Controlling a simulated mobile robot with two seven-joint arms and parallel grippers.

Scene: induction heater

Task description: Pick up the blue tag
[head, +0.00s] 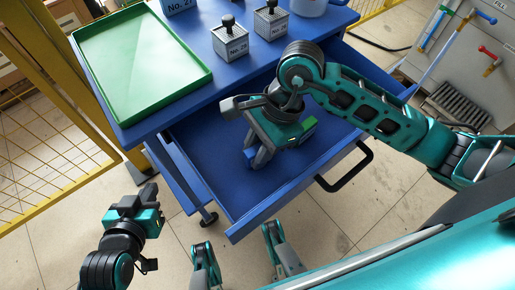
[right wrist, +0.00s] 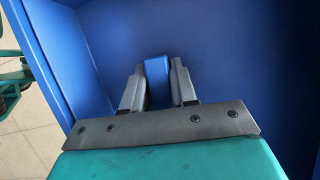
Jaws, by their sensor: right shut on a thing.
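The blue tag (right wrist: 157,68) is a small blue block between the two grey fingers of my right gripper (right wrist: 158,84) in the right wrist view. The fingers are shut on its sides. In the head view my right gripper (head: 257,154) points down inside the open blue drawer (head: 205,150). The tag is hard to make out there against the blue drawer. I cannot tell whether it touches the drawer floor. My left gripper (head: 143,196) is at the lower left, outside the drawer and away from the tag. Its finger gap is unclear.
The drawer's black handle (head: 350,172) faces me. A small bright green patch (head: 309,124) shows beside my right gripper. Yellow mesh fencing (head: 55,150) stands left.

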